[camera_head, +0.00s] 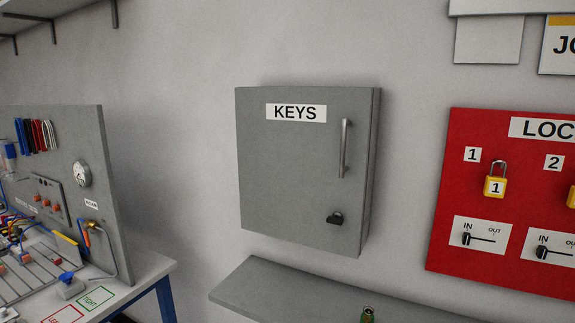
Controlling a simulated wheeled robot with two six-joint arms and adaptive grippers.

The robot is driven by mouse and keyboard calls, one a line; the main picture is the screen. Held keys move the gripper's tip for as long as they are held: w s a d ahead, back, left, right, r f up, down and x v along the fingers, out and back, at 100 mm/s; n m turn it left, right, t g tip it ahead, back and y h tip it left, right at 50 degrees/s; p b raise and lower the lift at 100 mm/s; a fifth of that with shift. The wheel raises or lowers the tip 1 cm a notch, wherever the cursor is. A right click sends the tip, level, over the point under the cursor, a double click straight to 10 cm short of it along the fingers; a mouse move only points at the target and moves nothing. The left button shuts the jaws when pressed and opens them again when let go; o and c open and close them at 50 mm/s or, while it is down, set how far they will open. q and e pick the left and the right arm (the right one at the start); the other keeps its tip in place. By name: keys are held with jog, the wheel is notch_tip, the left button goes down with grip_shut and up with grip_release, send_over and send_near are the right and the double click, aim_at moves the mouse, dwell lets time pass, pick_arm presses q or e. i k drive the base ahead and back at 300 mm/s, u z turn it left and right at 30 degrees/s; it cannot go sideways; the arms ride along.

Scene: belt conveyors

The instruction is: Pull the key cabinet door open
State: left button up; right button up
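The grey key cabinet (290,180) hangs on the wall in the middle of the head view. Its door carries a white label reading KEYS (296,113). A vertical metal bar handle (345,149) is on the right side of the door. A small black knob or lock (335,218) sits below the handle. The door is shut against the cabinet body. Neither of my grippers shows in this view.
A red lockout board (457,190) with yellow padlocks (494,185) hangs to the right. A workbench (150,268) with a wired panel (85,140) stands left.

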aim_at(303, 152)
jog(key=u, duration=0.05)
jog(key=k, duration=0.55)
jog(key=z, duration=0.9)
jog(key=i, duration=1.25)
jog(key=u, duration=0.7)
